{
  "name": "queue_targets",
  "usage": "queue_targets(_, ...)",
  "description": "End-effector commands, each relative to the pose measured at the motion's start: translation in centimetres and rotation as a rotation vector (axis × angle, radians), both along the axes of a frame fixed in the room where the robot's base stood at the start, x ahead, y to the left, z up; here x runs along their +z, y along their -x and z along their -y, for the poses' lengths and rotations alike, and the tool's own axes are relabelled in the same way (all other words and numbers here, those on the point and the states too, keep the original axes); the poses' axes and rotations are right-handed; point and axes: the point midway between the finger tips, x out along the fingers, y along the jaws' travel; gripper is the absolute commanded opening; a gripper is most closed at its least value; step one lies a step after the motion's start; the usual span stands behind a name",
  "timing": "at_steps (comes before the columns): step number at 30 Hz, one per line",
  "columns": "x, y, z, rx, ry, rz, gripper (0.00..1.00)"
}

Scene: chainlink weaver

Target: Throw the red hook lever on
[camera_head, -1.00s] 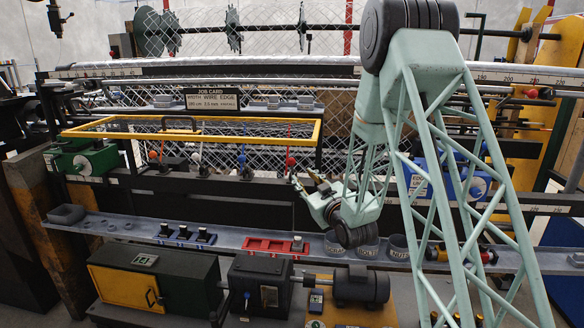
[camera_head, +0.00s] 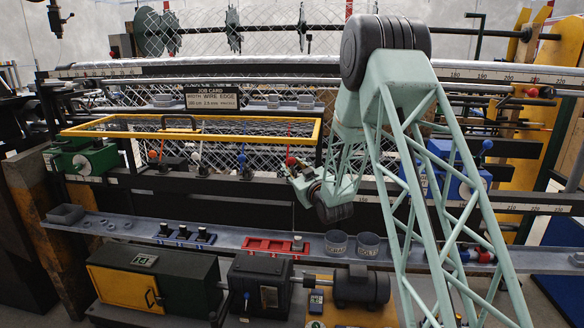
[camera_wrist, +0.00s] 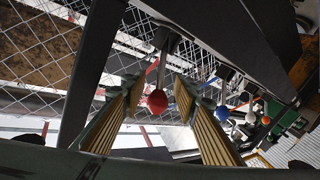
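The red hook lever has a red ball knob (camera_head: 290,160) on a thin stem, on the dark rail under the yellow frame. In the wrist view its red ball (camera_wrist: 157,101) shows between my two fingers, with the grey stem running up from it. My gripper (camera_wrist: 158,86) is open, with a ribbed finger on each side of the ball and a visible gap to each. In the head view my gripper (camera_head: 297,170) is right at the red knob, just below and right of it. Whether the ball lies at fingertip depth I cannot tell.
To the left along the rail stand a blue-knobbed lever (camera_head: 242,159), a white-knobbed lever (camera_head: 196,157) and an orange-red knob (camera_head: 153,155). The yellow frame (camera_head: 170,134) spans above them. A shelf with a red tray (camera_head: 262,245) and grey cups (camera_head: 368,244) runs below.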

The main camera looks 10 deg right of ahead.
Motion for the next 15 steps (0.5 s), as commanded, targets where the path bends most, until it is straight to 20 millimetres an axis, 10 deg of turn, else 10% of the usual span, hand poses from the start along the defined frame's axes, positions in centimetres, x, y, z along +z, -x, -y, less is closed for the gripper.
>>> queue_targets(15,0.08,-1.10,-0.17,-0.001,0.000,0.001,0.28)
